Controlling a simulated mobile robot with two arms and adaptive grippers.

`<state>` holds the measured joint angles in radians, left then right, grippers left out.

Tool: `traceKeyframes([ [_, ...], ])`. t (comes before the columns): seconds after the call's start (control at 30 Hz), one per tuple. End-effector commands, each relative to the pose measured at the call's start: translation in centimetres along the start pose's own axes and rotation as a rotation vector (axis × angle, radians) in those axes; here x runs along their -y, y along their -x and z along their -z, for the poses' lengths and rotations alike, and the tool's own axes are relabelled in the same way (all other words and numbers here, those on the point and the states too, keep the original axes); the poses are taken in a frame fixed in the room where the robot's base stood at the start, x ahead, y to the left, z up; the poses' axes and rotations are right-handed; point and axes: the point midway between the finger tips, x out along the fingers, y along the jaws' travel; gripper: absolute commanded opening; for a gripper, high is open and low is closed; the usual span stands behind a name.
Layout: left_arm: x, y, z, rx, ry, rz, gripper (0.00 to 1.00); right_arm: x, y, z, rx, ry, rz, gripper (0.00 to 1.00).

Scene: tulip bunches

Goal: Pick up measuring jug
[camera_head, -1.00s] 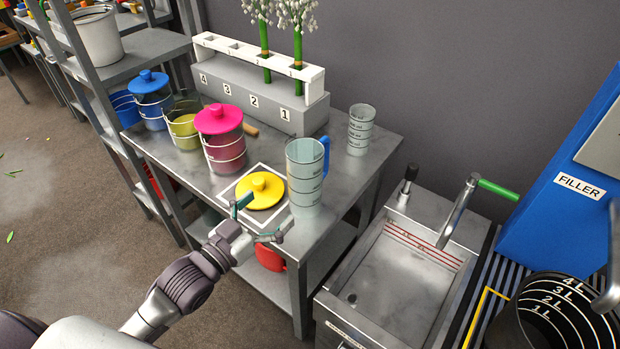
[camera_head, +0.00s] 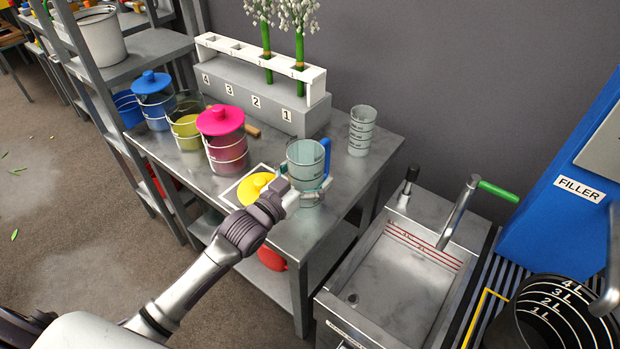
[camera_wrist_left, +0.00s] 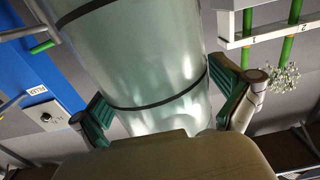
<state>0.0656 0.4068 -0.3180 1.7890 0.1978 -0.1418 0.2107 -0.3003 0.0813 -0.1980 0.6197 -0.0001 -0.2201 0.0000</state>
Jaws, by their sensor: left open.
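The measuring jug (camera_head: 305,157) is a clear, greenish cup with dark level lines and a blue handle on its right side. It stands upright at the front right of the metal table. My left gripper (camera_head: 306,192) is at the jug's lower part, with its fingers open. In the left wrist view the jug (camera_wrist_left: 150,70) fills the middle, and the green-padded fingers of my left gripper (camera_wrist_left: 165,112) stand on either side of it. Whether the pads touch the jug is unclear. My right gripper does not show.
A yellow lid (camera_head: 254,187) lies on a white-framed square left of the jug. A pink-lidded container (camera_head: 222,140) stands farther left, and a second clear measuring cup (camera_head: 361,131) stands behind right. A numbered rack (camera_head: 262,98) is at the back. A sink (camera_head: 400,275) is to the right.

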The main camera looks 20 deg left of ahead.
Motion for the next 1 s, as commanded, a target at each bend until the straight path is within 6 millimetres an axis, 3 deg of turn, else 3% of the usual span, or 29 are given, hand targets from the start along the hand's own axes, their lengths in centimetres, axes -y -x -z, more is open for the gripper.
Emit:
traceKeyframes([
  [0.27,-0.05,-0.34,-0.03,0.0,0.0,-0.001,0.98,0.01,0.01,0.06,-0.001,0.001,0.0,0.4],
  [0.8,-0.04,-0.3,-0.05,0.001,-0.001,0.0,0.08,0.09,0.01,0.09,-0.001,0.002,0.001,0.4],
  [1.0,-0.03,-0.36,0.37,-0.008,-0.002,-0.001,0.08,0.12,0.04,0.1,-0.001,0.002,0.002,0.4],
])
